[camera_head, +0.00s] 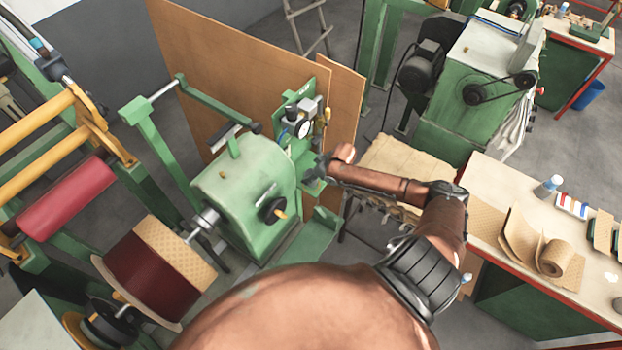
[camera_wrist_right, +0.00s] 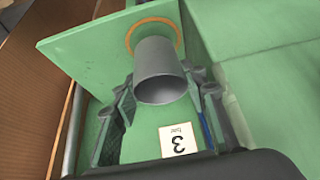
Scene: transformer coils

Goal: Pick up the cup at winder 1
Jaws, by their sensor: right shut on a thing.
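In the right wrist view a plain grey cup (camera_wrist_right: 158,75) is between the fingers of my right gripper (camera_wrist_right: 162,88), its open mouth facing the camera. The fingers are shut on it. Behind the cup is a green plate (camera_wrist_right: 90,48) with an orange ring (camera_wrist_right: 131,38) on it. The cup's base overlaps the ring, and I cannot tell whether it touches the plate. In the head view my right gripper (camera_head: 317,174) is at the right side of the green winder (camera_head: 243,180), and the cup cannot be made out there. My left gripper is in neither view.
Brown boards (camera_head: 225,60) stand behind the winder. A workbench (camera_head: 490,190) with paper rolls is at right. A large wound coil (camera_head: 150,275) is at lower left.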

